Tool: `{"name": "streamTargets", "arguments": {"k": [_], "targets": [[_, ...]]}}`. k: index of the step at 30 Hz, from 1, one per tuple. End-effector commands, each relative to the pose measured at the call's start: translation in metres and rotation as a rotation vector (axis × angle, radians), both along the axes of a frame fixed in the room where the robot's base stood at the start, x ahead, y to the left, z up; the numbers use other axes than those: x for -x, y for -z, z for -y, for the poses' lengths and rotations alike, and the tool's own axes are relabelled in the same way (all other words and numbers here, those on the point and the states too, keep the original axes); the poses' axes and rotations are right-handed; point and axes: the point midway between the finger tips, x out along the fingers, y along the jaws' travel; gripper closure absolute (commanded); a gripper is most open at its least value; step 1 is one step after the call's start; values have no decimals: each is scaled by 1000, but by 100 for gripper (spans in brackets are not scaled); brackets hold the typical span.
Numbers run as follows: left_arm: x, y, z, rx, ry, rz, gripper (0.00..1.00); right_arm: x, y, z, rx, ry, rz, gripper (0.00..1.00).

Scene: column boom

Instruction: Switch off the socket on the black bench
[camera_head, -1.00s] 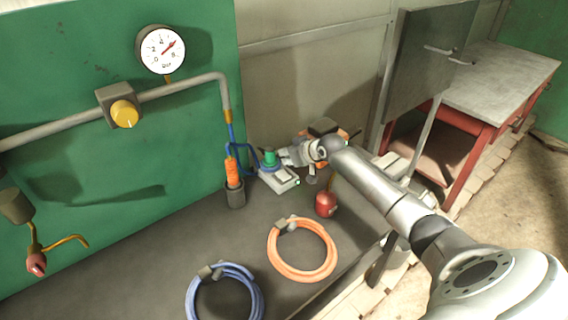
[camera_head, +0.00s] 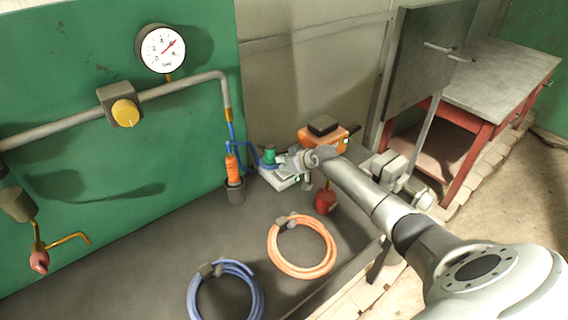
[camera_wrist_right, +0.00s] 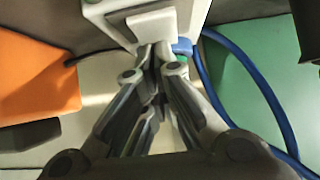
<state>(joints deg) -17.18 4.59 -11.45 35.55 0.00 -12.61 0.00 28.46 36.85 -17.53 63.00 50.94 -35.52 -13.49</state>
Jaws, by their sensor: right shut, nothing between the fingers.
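The socket (camera_head: 272,178) is a pale box on the dark bench (camera_head: 180,250), with a green plug (camera_head: 269,156) and blue cable at its back. A small green light shows at its right front. In the right wrist view the socket (camera_wrist_right: 186,14) is at the top. My right gripper (camera_head: 285,165) is shut and empty, with its tips over or against the socket's top; I cannot tell if they touch. In the wrist view the shut fingers (camera_wrist_right: 158,55) point at the pale part of the box. They hide part of its top, so the switch's position is unclear. My left gripper is not in view.
An orange box (camera_head: 311,139) with a dark top stands just behind my right wrist. A red canister (camera_head: 325,202) stands below it. An orange hose coil (camera_head: 272,250) and blue hose coil (camera_head: 262,300) lie nearer. A grey cup with an orange tool (camera_head: 236,192) stands left.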

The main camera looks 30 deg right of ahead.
Motion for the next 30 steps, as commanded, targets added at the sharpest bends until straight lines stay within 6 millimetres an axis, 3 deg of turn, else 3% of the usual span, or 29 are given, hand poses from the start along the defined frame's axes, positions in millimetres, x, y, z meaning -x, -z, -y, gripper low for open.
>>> {"name": "streamTargets", "arguments": {"k": [3,21,30], "targets": [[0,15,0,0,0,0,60,-3,10,0,0,0,1,100],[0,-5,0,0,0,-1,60,13,5,1,0,0,-6,100],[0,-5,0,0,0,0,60,15,6,1,0,0,-4,100]]}}
